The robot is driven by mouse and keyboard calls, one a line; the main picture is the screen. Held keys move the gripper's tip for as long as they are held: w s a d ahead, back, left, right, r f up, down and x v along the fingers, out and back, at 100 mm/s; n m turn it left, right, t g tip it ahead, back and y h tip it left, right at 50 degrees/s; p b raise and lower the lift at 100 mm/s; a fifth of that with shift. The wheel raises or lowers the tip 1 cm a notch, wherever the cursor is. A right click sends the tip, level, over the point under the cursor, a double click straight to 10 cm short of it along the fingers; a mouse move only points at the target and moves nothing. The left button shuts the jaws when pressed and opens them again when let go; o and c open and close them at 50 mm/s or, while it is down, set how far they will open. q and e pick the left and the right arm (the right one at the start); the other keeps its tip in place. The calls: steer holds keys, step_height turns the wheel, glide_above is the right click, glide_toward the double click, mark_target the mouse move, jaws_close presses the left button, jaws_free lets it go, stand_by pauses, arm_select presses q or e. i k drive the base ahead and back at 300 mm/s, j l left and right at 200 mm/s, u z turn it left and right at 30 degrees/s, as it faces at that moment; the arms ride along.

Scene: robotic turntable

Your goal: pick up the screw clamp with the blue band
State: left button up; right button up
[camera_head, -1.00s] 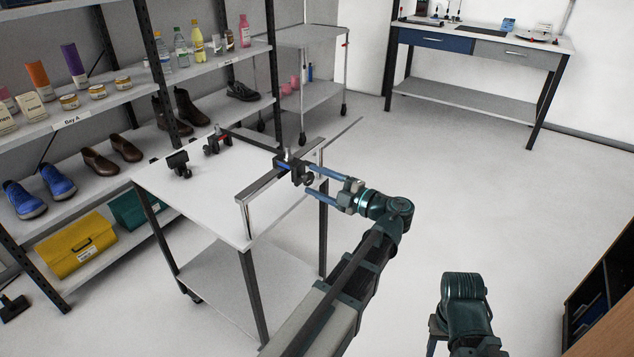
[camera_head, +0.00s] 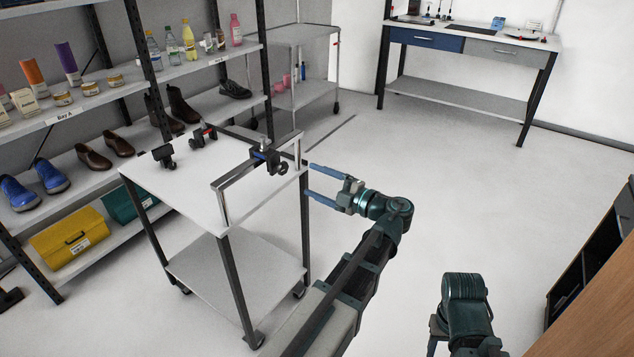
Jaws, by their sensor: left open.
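The screw clamp with the blue band (camera_head: 271,161) is dark, with a small blue patch. It sits by the metal rail at the right side of the white trolley top (camera_head: 185,185). My left gripper (camera_head: 309,180) is open and empty, to the right of this clamp, with a small gap between fingertips and clamp in the picture. A clamp with a red part (camera_head: 203,136) and an all-dark clamp (camera_head: 164,155) stand further back on the trolley. My right arm shows at the bottom; its gripper (camera_head: 437,330) is only partly seen and its jaws are unclear.
A metal rail (camera_head: 245,172) stands up along the trolley's near right edge. A shelf rack (camera_head: 85,210) with shoes, bottles and boxes stands on the left. A workbench (camera_head: 470,45) is at the back. A wooden cabinet (camera_head: 600,290) is at the right. The middle floor is clear.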

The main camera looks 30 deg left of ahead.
mark_target(263, 151)
steer(key=l+u, duration=0.25)
steer(key=u, duration=1.15)
